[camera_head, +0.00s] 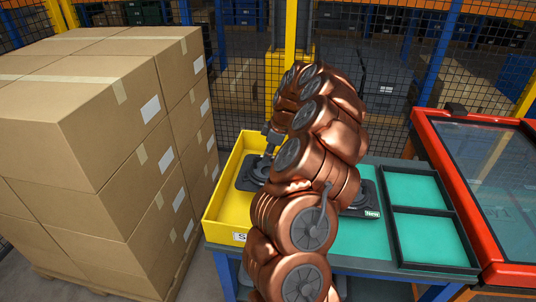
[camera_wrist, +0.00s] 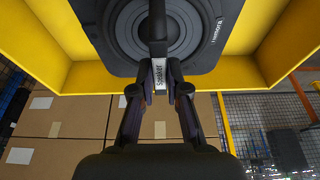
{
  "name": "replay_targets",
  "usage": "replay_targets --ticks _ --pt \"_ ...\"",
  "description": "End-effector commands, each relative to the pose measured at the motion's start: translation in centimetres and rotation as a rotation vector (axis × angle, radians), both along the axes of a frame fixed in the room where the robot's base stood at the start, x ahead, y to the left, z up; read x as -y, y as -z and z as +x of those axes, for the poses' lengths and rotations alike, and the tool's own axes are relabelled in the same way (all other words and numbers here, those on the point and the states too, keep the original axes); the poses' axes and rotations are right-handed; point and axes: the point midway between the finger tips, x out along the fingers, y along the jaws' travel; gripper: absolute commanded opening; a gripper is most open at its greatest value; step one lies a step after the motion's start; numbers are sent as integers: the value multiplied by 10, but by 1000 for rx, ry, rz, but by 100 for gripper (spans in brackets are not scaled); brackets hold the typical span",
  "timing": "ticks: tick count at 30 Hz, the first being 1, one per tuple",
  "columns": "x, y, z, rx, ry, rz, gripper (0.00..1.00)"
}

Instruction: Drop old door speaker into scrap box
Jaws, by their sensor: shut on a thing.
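The old door speaker (camera_head: 248,174) is a flat black plate with a round cone. It is within the outline of the yellow scrap box (camera_head: 226,186), whose walls also frame it in the wrist view (camera_wrist: 85,78). My gripper (camera_head: 268,153) is shut on the speaker, seen close in the wrist view (camera_wrist: 190,48), with its fingers (camera_wrist: 160,85) together at a part labelled "Speaker". I cannot tell whether the speaker touches the box floor. My copper arm hides the box's right side.
A black speaker tagged "New" (camera_head: 370,205) lies on the teal table (camera_head: 335,242), partly behind my arm. Black-rimmed trays (camera_head: 431,236) and a red-framed glass panel (camera_head: 490,170) are at right. Stacked cartons (camera_head: 100,150) stand close at left. Mesh fencing (camera_head: 365,65) is behind.

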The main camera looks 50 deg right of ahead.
Motion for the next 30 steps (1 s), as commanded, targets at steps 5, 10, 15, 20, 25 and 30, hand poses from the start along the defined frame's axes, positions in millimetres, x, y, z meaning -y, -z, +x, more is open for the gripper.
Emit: replay_targets --ticks 5,10,15,20,25,30 --pt "0 -1 0 1 0 0 27" --pt "0 0 0 0 0 0 43" --pt "0 0 0 0 0 0 43" --pt "0 -2 -1 -1 0 1 43" --pt "3 -18 -4 1 0 -1 43" --pt "10 -50 -12 4 2 -3 43"
